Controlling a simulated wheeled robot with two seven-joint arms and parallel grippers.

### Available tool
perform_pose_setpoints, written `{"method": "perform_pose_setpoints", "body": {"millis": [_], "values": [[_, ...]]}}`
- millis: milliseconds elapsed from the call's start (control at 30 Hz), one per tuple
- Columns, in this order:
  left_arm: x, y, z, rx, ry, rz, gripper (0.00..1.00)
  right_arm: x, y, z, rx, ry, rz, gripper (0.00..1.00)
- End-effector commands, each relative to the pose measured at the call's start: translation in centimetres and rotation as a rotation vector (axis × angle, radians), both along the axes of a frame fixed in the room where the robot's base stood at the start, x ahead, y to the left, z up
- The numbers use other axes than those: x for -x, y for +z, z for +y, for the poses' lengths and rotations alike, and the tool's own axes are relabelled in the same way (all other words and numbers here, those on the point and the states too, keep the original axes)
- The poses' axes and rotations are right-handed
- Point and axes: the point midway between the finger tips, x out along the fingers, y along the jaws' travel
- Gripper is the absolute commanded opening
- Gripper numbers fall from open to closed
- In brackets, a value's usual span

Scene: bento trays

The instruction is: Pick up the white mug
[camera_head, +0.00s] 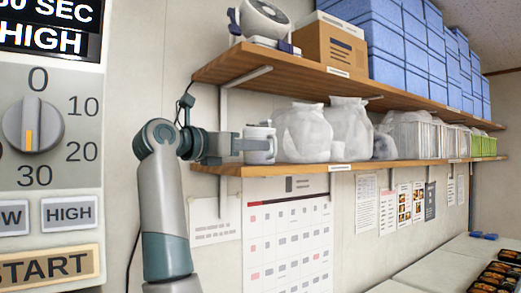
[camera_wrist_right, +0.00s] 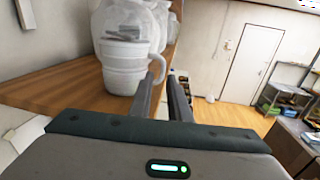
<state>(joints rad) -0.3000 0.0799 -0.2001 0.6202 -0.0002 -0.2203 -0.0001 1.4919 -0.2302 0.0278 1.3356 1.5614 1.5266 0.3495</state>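The white mug (camera_head: 260,139) stands on the lower wooden shelf near its left end. In the right wrist view the mug (camera_wrist_right: 124,66) is close ahead, with its handle on the right side. My right gripper (camera_head: 250,145) is level with the mug, and a finger crosses in front of its side. In the wrist view the two fingers (camera_wrist_right: 166,78) have a narrow gap between them, and their tips overlap the mug's handle. I cannot tell whether they press on it. My left gripper is not in view.
Clear plastic bags (camera_head: 305,133) stand just right of the mug on the lower shelf (camera_head: 290,168). The upper shelf (camera_head: 290,77) hangs above, with a fan (camera_head: 264,20), a cardboard box (camera_head: 328,45) and blue boxes. A microwave panel (camera_head: 60,165) fills the left.

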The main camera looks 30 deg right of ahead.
Motion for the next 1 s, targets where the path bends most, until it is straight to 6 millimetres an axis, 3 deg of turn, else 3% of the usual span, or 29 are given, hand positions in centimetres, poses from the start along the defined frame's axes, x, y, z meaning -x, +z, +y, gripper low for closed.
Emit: {"method": "perform_pose_setpoints", "body": {"millis": [367, 733, 1000], "values": [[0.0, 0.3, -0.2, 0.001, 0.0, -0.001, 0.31, 0.0, 0.1, -0.3, 0.001, -0.001, 0.0, 0.17], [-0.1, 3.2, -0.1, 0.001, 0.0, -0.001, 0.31, -0.5, 0.5, -3.9, 0.001, -0.002, 0.001, 0.17], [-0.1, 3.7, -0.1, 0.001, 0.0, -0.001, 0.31, -0.9, 0.1, -5.1, 0.001, 0.001, 0.0, 0.17]]}}
